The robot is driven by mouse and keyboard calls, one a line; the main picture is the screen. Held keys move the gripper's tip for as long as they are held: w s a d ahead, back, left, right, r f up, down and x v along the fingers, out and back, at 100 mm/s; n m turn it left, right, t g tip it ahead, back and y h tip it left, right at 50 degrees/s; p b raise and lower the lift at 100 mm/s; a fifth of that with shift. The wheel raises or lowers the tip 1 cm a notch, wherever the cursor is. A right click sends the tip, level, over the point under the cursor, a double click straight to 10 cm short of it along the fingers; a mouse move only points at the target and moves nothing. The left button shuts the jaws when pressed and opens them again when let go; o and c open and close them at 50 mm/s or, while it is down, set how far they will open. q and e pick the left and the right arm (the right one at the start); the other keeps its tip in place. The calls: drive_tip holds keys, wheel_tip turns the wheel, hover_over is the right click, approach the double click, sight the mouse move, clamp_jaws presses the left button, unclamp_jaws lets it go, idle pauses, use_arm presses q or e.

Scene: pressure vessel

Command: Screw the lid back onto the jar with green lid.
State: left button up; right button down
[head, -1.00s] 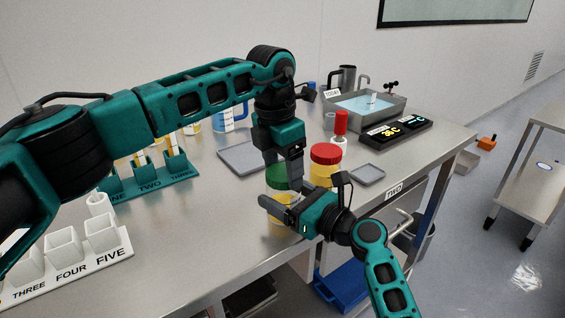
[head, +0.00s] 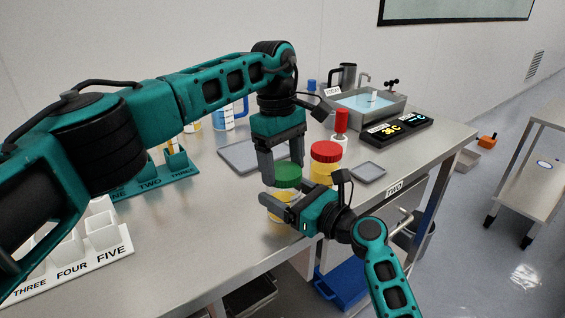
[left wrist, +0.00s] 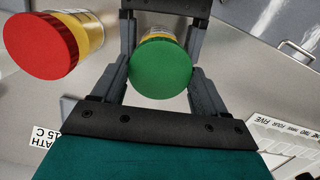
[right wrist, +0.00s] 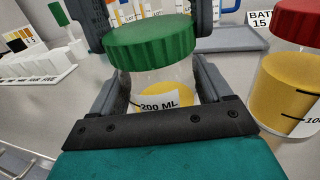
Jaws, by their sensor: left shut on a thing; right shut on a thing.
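The green lid (head: 288,175) sits on top of the clear jar (head: 280,213) with yellow contents, which stands near the table's front edge. In the right wrist view the lid (right wrist: 152,40) looks level on the jar, whose label (right wrist: 158,104) reads 200 ML. My left gripper (head: 281,170) points down from above and is shut on the lid; its fingers flank the lid (left wrist: 160,66) in the left wrist view. My right gripper (head: 278,204) comes from the front right and is shut on the jar body below the lid. How far the threads are engaged is hidden.
A jar with a red lid (head: 325,152) stands close on the right. Behind are a grey tray (head: 238,157), a water bath (head: 375,103) and a red-topped bottle (head: 341,122). A white labelled rack (head: 112,258) stands at front left.

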use_arm(q)
drive_tip(key=m, duration=0.5)
drive_tip(key=shift+d+y, duration=0.1)
drive_tip(key=shift+y, duration=0.2)
drive_tip(key=m, duration=0.6)
drive_tip(key=shift+y, duration=0.3)
drive_tip(key=o, duration=1)
drive_tip(key=shift+o, duration=0.2)
